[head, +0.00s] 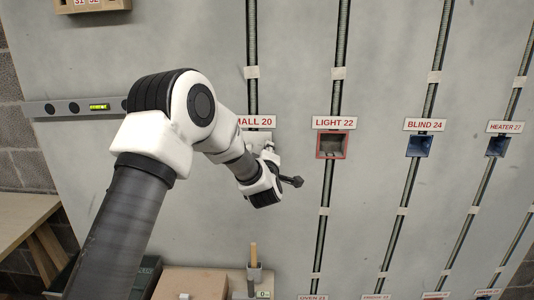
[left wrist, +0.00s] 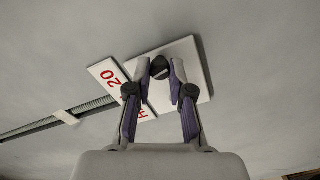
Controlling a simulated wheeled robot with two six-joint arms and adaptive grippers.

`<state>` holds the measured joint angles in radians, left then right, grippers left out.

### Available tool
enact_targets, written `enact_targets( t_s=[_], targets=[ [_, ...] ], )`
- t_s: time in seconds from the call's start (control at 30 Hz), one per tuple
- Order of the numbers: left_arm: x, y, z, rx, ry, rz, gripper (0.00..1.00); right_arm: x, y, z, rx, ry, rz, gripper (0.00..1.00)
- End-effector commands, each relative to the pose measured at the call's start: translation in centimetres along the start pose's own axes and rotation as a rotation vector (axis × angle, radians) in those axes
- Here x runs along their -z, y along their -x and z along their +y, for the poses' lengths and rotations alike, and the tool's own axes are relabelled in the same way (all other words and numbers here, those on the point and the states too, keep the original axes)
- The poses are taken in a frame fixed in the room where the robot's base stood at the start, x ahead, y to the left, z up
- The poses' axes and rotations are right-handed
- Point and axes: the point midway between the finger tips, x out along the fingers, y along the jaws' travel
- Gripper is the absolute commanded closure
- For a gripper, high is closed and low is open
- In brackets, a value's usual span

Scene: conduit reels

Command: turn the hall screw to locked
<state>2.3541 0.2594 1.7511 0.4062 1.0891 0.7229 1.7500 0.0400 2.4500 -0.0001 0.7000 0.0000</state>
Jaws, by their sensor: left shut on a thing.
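The hall box, under the label reading "20" (head: 258,121), carries a pale square cover plate; the plate (left wrist: 198,62) shows well in the left wrist view. A dark round screw head (left wrist: 159,64) sits on the plate. My left gripper (head: 268,148) reaches this box from below, and its fingers are closed on the screw head in the left wrist view. The label (left wrist: 110,74) is partly covered by a finger there. The screw's turn marking is too small or hidden to read. My right gripper is in neither view.
To the right are the red-rimmed light box (head: 332,145), the blue blind box (head: 419,146) and the heater box (head: 498,146). Conduits (head: 326,200) run up the grey wall. A spirit level (head: 75,107) hangs left. A cardboard box (head: 200,283) stands below.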

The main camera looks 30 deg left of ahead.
Motion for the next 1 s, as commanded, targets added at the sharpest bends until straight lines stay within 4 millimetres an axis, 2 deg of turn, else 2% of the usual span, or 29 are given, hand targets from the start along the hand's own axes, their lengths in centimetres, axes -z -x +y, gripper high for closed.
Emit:
enact_targets(
  t_s=[0.4,0.93,0.97,1.0],
  targets=[
    [0.02,-0.01,0.05,-0.001,-0.206,0.001,1.0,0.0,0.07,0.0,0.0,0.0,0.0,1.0],
    [0.02,-0.02,0.07,-0.001,-0.232,0.001,1.0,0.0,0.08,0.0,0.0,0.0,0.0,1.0],
    [0.03,-0.02,0.08,-0.001,-0.232,0.001,0.72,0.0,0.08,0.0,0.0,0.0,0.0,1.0],
    [0.03,-0.02,0.08,-0.001,-0.232,0.001,0.58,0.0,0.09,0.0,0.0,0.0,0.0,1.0]
  ],
)
